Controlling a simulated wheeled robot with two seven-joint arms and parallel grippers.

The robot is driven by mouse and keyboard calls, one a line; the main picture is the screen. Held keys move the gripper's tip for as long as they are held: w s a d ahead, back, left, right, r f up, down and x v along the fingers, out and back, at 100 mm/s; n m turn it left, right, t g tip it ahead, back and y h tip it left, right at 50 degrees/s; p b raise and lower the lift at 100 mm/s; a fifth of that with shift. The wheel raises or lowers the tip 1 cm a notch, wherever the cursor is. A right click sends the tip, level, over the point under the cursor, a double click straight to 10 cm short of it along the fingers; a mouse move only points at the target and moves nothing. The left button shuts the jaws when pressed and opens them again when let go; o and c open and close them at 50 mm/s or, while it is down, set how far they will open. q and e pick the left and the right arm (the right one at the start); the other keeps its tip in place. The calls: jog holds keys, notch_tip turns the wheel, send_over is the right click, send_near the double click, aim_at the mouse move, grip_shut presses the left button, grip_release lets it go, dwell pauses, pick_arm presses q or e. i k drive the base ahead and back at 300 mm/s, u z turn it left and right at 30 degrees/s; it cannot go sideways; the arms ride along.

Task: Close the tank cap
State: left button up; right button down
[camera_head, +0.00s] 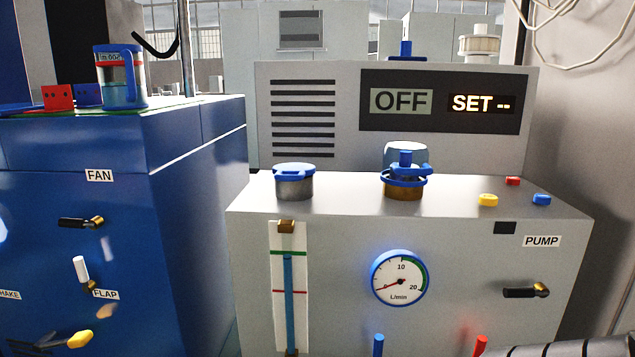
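On top of the grey pump unit (400,194), a short steel neck (295,187) stands at the left with a blue cap-like top (295,170). I cannot tell whether that top is fully seated. To its right is a brass fitting (403,191) with a blue handwheel (405,171). A pale blue-grey rounded piece (408,151) stands upright just behind the handwheel; its lower part is hidden, and I cannot tell whether it is a raised lid. Neither of my grippers shows in the head view.
A blue cabinet (195,145) stands at the left with a jug (121,77) on top. A panel reading OFF (401,101) rises behind. Red (513,181), yellow (488,200) and blue (542,199) buttons lie right.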

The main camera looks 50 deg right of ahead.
aim_at(292, 172)
jog(key=u, duration=0.05)
jog(key=k, duration=0.4)
jog(key=z, duration=1.2)
